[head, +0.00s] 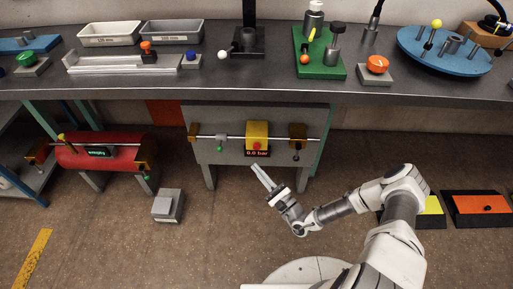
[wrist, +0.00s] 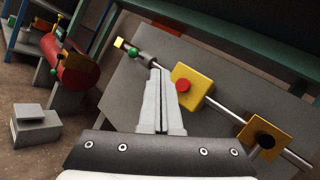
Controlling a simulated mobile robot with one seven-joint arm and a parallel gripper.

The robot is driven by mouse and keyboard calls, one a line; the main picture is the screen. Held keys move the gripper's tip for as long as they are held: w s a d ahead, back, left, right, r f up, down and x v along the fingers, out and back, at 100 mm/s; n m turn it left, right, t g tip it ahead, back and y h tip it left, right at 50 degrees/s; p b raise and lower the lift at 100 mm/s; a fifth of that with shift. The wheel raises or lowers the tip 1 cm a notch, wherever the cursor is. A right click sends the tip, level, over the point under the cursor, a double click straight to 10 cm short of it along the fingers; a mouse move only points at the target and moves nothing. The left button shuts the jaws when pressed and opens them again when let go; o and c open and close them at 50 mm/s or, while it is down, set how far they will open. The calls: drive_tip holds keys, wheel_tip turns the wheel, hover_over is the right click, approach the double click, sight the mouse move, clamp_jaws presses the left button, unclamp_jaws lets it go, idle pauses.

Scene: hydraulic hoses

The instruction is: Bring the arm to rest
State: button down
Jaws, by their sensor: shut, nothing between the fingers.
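The panel carries a horizontal pipe with a yellow block (head: 257,129) with a red button and a "0.0 bar" display. The yellow block also shows in the wrist view (wrist: 200,88), just right of the fingertips. No contact between gripper and panel is visible.
The bench (head: 200,80) with trays and fixtures runs above the panel. A red tank (head: 80,155) stands at left, and a grey box (head: 168,206) lies on the floor. Open floor lies around my base.

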drive_tip(key=shift+r, duration=0.1)
idle(0.3)
drive_tip(key=s+r+n+g, duration=0.4)
drive_tip(key=r+n+g, duration=0.5)
drive_tip(key=r+g, duration=0.1)
drive_tip(key=s+r+n+g, duration=0.4)
drive_tip(key=r+n+g, duration=0.5)
drive_tip(key=s+d+r+n+t+h, duration=0.2)
drive_tip(key=s+d+r+t+h, duration=0.2)
drive_tip(key=s+d+r+h, duration=0.5)
drive_tip(key=s+d+r+n+t+h, duration=0.2)
drive_tip(key=s+d+r+t+h, duration=0.3)
drive_tip(key=r, duration=0.8)
wheel_tip(320, 180, up, 20)
drive_tip(key=p, duration=2)
drive_tip(key=shift+s+a+r+g+p, duration=0.15)
drive_tip(key=shift+s+a+g+p, duration=0.15)
drive_tip(key=shift+s+a, duration=0.1)
drive_tip(key=shift+d, duration=0.25)
